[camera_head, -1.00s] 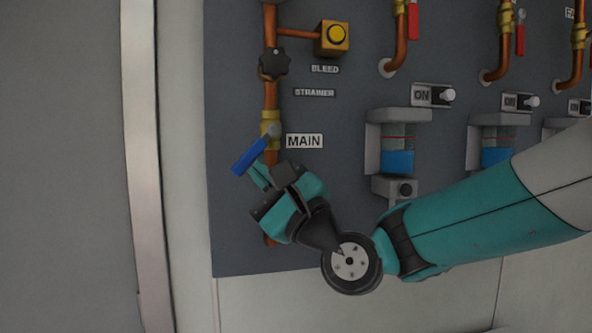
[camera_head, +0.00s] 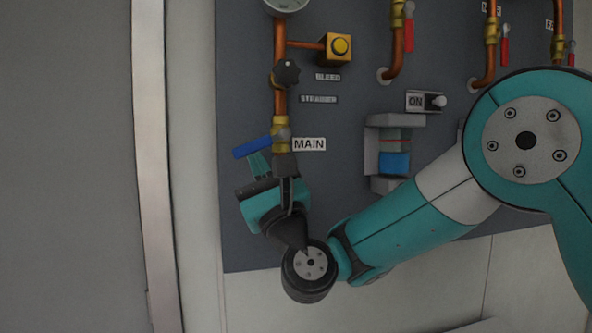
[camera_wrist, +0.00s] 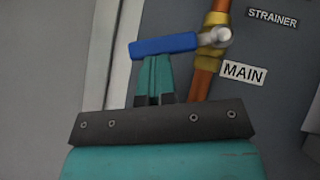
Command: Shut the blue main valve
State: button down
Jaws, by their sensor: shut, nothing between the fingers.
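The blue main valve handle (camera_head: 252,147) sticks out to the left from the brass valve body (camera_head: 281,134) on the copper pipe, next to the MAIN label (camera_head: 309,144). It lies nearly across the pipe, its left end slightly lower. In the wrist view the blue handle (camera_wrist: 164,45) also runs left from its pivot. My gripper (camera_head: 258,163) is just below the handle with its fingers shut and empty. In the wrist view the fingertips (camera_wrist: 157,60) are at the handle's underside, apparently touching it.
A black strainer knob (camera_head: 286,73) and a yellow bleed button (camera_head: 341,46) sit above on the panel. A dosing unit with blue liquid (camera_head: 395,162) and an ON switch (camera_head: 426,101) are to the right. A pale post (camera_head: 150,170) stands left of the panel.

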jog(key=shift+s+a+r+p, duration=0.15)
jog(key=shift+a+r+p, duration=0.6)
jog(key=shift+r+p, duration=0.3)
jog(key=shift+a+r, duration=0.1)
jog(key=shift+r, duration=0.05)
jog(key=s+d+f+b, duration=0.1)
jog(key=s+f+b, duration=0.6)
jog(key=f+b, duration=0.4)
jog(key=b, duration=0.3)
jog(key=shift+d+f, duration=0.25)
jog(key=shift+f, duration=0.05)
